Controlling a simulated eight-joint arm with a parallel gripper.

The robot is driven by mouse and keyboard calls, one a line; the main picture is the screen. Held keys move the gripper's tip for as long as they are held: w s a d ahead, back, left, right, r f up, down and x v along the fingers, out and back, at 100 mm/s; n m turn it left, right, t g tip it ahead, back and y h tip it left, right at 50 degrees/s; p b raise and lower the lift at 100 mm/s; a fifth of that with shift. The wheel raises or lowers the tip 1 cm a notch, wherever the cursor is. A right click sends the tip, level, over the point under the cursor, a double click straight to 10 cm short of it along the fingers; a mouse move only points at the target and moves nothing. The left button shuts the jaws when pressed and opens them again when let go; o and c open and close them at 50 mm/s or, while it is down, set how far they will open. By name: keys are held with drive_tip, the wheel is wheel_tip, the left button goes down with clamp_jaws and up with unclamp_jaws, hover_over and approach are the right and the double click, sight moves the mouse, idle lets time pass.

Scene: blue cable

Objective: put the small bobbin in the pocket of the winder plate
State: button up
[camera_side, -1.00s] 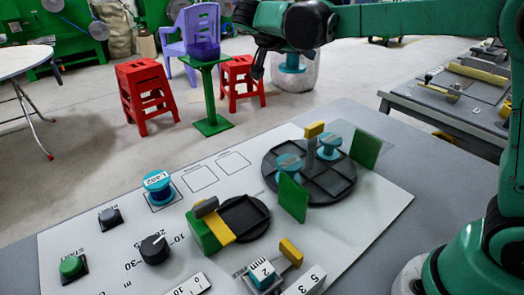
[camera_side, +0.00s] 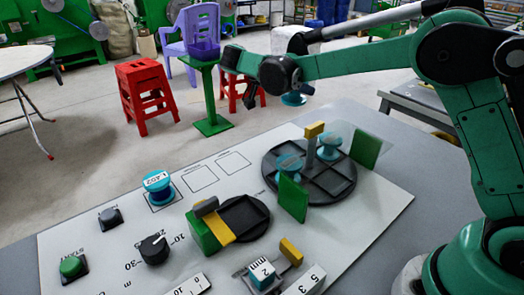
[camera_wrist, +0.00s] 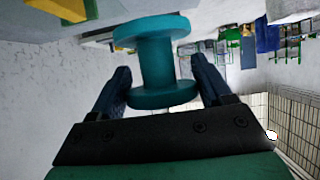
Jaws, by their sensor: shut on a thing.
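My gripper (camera_side: 274,90) is shut on a teal bobbin (camera_side: 295,98), held in the air beyond the panel's back edge. In the wrist view the bobbin (camera_wrist: 155,62) sits between the two dark fingers of my gripper (camera_wrist: 160,78), its flanges above and below the grip. A small dark round plate with a squarish recess (camera_side: 243,218) lies on the white panel, with a green block and yellow bar at its left. A larger dark disc with compartments (camera_side: 335,190) carries two blue bobbins (camera_side: 289,166) (camera_side: 331,147). I cannot tell their sizes against the held one.
A labelled blue bobbin (camera_side: 157,185) stands at the panel's left. Two printed squares (camera_side: 199,179) are bare.

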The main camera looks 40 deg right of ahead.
wheel_tip(320, 180, down, 14)
drive_tip(key=shift+r, duration=0.15)
idle(0.4)
drive_tip(key=o, duration=1.2)
drive_tip(key=shift+f, duration=0.2)
drive_tip(key=shift+a, duration=0.1)
